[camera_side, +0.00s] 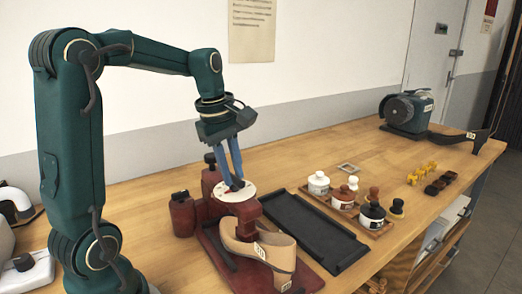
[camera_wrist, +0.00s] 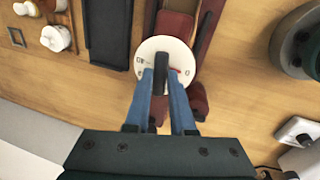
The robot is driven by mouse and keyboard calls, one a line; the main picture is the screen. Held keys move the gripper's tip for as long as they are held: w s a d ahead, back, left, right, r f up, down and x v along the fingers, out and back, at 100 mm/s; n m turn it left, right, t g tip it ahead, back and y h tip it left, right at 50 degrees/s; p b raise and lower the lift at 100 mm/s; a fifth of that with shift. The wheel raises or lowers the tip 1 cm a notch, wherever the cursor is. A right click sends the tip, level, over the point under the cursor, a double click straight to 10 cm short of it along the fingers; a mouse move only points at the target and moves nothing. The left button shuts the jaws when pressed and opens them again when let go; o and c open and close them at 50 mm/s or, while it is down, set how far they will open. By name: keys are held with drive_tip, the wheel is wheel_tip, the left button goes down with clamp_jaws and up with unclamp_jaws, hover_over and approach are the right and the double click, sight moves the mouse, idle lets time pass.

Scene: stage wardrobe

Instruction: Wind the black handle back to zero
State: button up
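The black handle (camera_wrist: 160,68) is a dark bar across a round white dial (camera_wrist: 185,52) with small dark marks and a red mark right of the handle. The dial (camera_side: 227,195) also shows in the side view, on top of a dark red shoe-stretching machine (camera_side: 213,210). My gripper (camera_wrist: 160,75) points down at the dial, one blue finger on each side of the handle. The fingertips appear to press against it, with no clear gap. In the side view the fingers (camera_side: 237,183) hide most of the handle.
A tan wooden shoe form (camera_side: 258,245) sits on the machine's front. A black tray (camera_side: 315,230) lies right of it. A dark red canister (camera_side: 182,214) stands left. A green grinder (camera_side: 407,110) stands far back.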

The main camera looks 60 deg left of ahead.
drive_tip(key=o, duration=0.4)
drive_tip(key=shift+s+r, duration=0.25)
drive_tip(key=shift+r, duration=1)
drive_tip(key=shift+s+r, duration=0.25)
drive_tip(key=shift+r, duration=1)
drive_tip(key=shift+d, duration=0.1)
